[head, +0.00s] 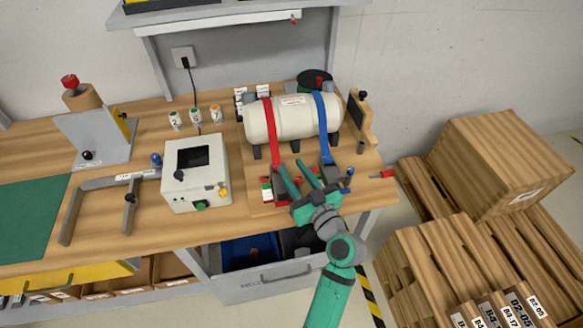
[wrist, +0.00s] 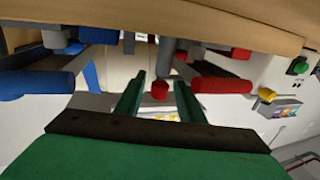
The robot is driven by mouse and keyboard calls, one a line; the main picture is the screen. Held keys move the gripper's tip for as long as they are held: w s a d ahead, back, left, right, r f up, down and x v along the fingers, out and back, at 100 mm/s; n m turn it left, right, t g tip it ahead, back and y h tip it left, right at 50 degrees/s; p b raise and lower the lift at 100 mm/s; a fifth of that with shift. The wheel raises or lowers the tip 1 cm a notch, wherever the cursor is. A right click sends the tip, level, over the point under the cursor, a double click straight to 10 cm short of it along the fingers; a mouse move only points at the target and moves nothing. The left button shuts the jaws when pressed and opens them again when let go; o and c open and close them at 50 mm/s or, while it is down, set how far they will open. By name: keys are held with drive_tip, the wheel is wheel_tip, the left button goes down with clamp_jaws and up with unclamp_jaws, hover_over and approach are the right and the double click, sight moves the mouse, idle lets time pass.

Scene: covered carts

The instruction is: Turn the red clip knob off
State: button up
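A white tank (head: 290,118) lies on its stand, with a red strap (head: 270,130) and a blue strap (head: 322,120) around it. The red strap runs down to the red clip (head: 268,190) at the front, partly hidden by my gripper (head: 290,167). In the wrist view a small red knob (wrist: 160,90) shows between the fingertips of my gripper (wrist: 160,79). The fingers are apart; whether either touches the knob I cannot tell. A red cylinder (wrist: 222,84) lies to the right and a blue cylinder (wrist: 38,83) to the left.
A white box with a screen (head: 195,178) stands left of my gripper on the wooden bench (head: 140,222). The blue clip (head: 327,176) is close on the right. A red-tipped part (head: 382,174) sits at the bench's right edge. Wooden crates (head: 500,165) stand right of the bench.

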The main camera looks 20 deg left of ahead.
drive_tip(key=shift+w+a, duration=0.45)
drive_tip(key=shift+w, duration=0.1)
clamp_jaws()
